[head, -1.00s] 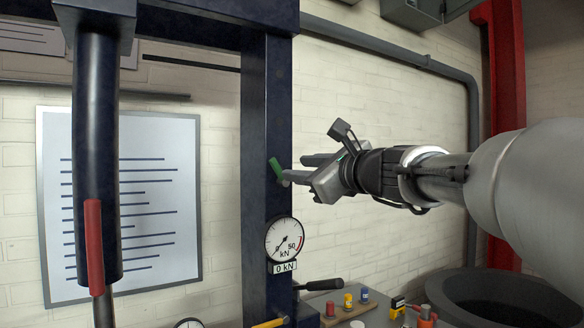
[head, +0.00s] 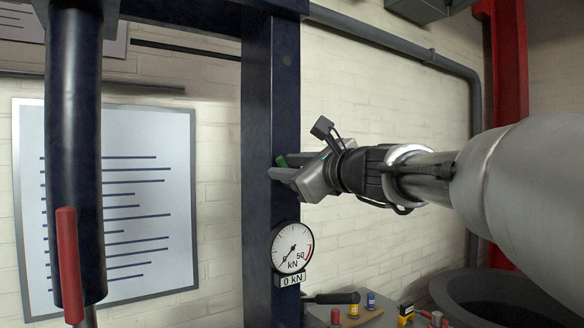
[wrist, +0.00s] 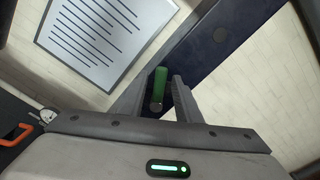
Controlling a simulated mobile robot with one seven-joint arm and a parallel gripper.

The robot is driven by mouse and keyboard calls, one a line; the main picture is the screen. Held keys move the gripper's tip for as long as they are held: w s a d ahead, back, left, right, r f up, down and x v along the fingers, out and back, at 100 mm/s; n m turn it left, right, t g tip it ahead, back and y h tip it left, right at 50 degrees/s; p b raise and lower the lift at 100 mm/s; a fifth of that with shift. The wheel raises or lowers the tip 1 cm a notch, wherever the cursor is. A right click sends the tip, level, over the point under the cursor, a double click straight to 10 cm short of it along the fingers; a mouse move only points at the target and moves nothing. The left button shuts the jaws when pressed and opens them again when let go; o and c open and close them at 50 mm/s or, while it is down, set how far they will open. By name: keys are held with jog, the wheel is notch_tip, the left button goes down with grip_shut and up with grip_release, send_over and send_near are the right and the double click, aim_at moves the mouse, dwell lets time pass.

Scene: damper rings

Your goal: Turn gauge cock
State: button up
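The gauge cock's green handle (head: 281,161) sits on the dark blue press column (head: 257,215), above the round gauge (head: 292,247). The gauge has a label reading 0 kN under it. My gripper (head: 282,172) is at the column, with its fingers reaching to the handle and partly covering it. In the wrist view, the green handle (wrist: 160,82) stands between the two fingers of my open gripper (wrist: 160,92), with a grey round end towards me. Small gaps seem to show on both sides, and I cannot tell whether either finger touches it.
A dark cylinder with a red handle (head: 68,262) hangs at the left, before a white wall chart (head: 125,190). A bench with small coloured parts (head: 370,300) and a dark round tub (head: 500,300) are below.

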grip_shut()
jog(key=shift+r, duration=0.1)
jog(key=shift+w+d+r+m+p, duration=0.1)
jog(key=shift+w+d+m+p, duration=0.2)
jog(key=shift+m+p, duration=0.65)
jog(key=shift+w+d+r+m+p, duration=0.2)
jog(key=shift+d+m+p, duration=0.3)
jog(key=shift+m, duration=0.75)
jog(key=shift+w+d+r+m+p, duration=0.1)
jog(key=shift+w+d+m+p, duration=0.15)
jog(key=shift+m+p, duration=0.75)
jog(key=shift+f, duration=0.1)
jog(key=shift+o, duration=0.9)
grip_release()
jog(key=shift+s+d, duration=0.1)
